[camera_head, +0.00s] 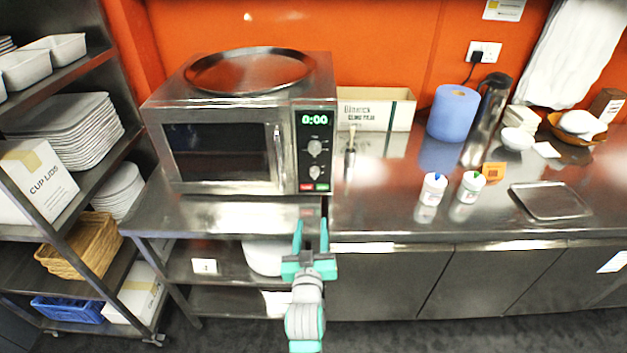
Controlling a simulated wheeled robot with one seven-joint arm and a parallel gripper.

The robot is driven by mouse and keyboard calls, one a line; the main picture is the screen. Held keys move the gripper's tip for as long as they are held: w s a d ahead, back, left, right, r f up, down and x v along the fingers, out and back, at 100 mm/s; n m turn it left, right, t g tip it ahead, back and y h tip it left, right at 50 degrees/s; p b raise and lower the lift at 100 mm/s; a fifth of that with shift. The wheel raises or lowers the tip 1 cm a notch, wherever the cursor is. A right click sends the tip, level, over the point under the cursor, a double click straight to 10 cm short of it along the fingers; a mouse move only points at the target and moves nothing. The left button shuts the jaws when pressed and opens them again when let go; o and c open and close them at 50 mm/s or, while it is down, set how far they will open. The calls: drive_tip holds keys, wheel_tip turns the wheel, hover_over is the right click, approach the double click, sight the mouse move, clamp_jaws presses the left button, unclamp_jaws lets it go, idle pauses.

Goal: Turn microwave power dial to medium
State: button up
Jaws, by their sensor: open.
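The steel microwave (238,125) stands on a metal table against the orange wall, its door closed and its handle at the right of the door. Its control panel at the right has a green 0:00 display (315,118), an upper dial (315,147) and a lower dial (314,172). Which dial sets power and where each points is too small to tell. Red and green buttons sit below them. My gripper (311,228) is open and empty, fingers pointing up the picture, below and apart from the panel.
A round steel tray (250,72) lies on the microwave. The steel counter (400,222) at the right holds a cling film box (373,110), a blue roll (453,112), a steel flask (485,120) and two white bottles. A shelf rack with crockery stands at the left.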

approach(315, 177)
drive_tip(key=w, duration=0.9)
drive_tip(key=shift+d, duration=0.15)
drive_tip(key=c, duration=1.1)
